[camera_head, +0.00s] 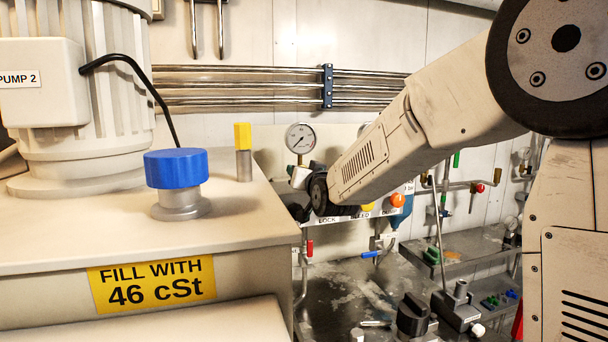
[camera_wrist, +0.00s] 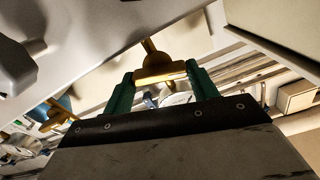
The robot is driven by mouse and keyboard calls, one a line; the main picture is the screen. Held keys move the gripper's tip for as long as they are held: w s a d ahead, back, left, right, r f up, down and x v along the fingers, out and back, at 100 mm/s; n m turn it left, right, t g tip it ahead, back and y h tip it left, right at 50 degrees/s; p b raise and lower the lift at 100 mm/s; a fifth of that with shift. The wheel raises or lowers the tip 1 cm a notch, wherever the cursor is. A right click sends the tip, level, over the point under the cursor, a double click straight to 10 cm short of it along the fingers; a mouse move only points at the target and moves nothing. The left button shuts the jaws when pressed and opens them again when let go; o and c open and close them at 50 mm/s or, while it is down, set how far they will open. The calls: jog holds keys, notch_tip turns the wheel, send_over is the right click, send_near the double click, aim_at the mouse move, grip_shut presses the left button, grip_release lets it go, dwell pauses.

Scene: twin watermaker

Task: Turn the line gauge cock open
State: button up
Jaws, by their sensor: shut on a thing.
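In the wrist view, my gripper (camera_wrist: 160,78) has its two green fingers on either side of a brass-coloured handle (camera_wrist: 162,70) and is shut on it. A stem rises from this handle, which looks like the line gauge cock; its exact angle is hard to tell. A round white dial shows partly just beyond the fingers. In the head view, a white-faced gauge (camera_head: 300,138) stands upright on the back wall. My wrist is just below and right of it and hides the cock and my fingers.
A large tank top (camera_head: 240,220) with a blue cap (camera_head: 176,168) and a yellow-topped post (camera_head: 243,137) fills the left. A labelled panel with an orange knob (camera_head: 397,199) lies behind my forearm. A cluttered grey bench (camera_head: 345,290) is below.

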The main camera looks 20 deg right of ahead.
jog(key=m, duration=0.3)
jog(key=shift+m, duration=0.3)
jog(key=shift+d+m, duration=0.15)
jog(key=shift+m, duration=1.65)
jog(key=shift+f, duration=0.1)
jog(key=o, duration=1)
